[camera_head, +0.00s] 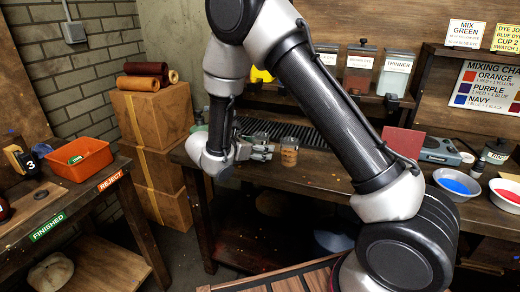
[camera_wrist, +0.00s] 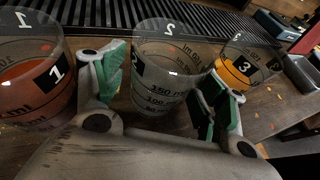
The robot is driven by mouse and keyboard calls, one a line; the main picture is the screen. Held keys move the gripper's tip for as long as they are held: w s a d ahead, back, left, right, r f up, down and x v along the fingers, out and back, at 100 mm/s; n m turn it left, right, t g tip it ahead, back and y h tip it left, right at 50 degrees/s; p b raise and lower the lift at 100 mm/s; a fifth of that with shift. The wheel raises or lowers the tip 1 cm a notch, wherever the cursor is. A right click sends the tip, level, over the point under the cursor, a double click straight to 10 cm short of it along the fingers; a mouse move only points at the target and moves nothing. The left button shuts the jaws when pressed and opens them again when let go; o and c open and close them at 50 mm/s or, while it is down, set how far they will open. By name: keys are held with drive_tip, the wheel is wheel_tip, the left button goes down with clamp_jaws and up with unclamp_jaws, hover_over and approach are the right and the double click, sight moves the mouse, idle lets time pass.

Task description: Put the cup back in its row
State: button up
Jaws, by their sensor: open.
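Three clear measuring cups stand in a line across the wrist view. Cup 1 (camera_wrist: 35,85), with red-orange liquid, is at the left, and cup 3 (camera_wrist: 245,66), with yellow-orange liquid, is at the right. Cup 2 (camera_wrist: 165,70) is in the middle and looks empty. My gripper (camera_wrist: 163,88) is open, with one green-padded finger on each side of cup 2; I cannot tell whether either touches it. In the head view my gripper (camera_head: 265,150) is low over the bench beside one visible cup (camera_head: 289,152); my arm hides part of the area.
A dark ribbed strip (camera_head: 285,130) runs behind the cups on the workbench (camera_head: 325,178). Blue (camera_head: 456,184) and red (camera_head: 507,194) dye bowls stand at the right. Dye containers (camera_head: 360,68) line the back shelf. An orange tray (camera_head: 80,160) sits on the left table.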

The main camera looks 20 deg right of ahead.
drive_tip(key=v, duration=1.1)
drive_tip(key=s+d+r+m+g+y, duration=0.25)
drive_tip(key=s+d+r+m, duration=0.3)
drive_tip(key=d, duration=0.45)
drive_tip(key=s+d+r+m+g+y, duration=0.2)
drive_tip(key=s+d+r+m+g, duration=0.25)
drive_tip(key=d+r+m, duration=0.4)
drive_tip(key=s+d+r+m+t+y, duration=0.1)
drive_tip(key=s+d+m+t+y, duration=0.1)
drive_tip(key=s+m, duration=0.3)
drive_tip(key=s+d+r+m+t+y, duration=0.2)
drive_tip(key=s+m+y, duration=0.3)
drive_tip(key=s, duration=0.8)
drive_tip(key=shift+s+d, duration=0.15)
drive_tip(key=shift+d, duration=0.7)
drive_tip(key=shift+r, duration=0.1)
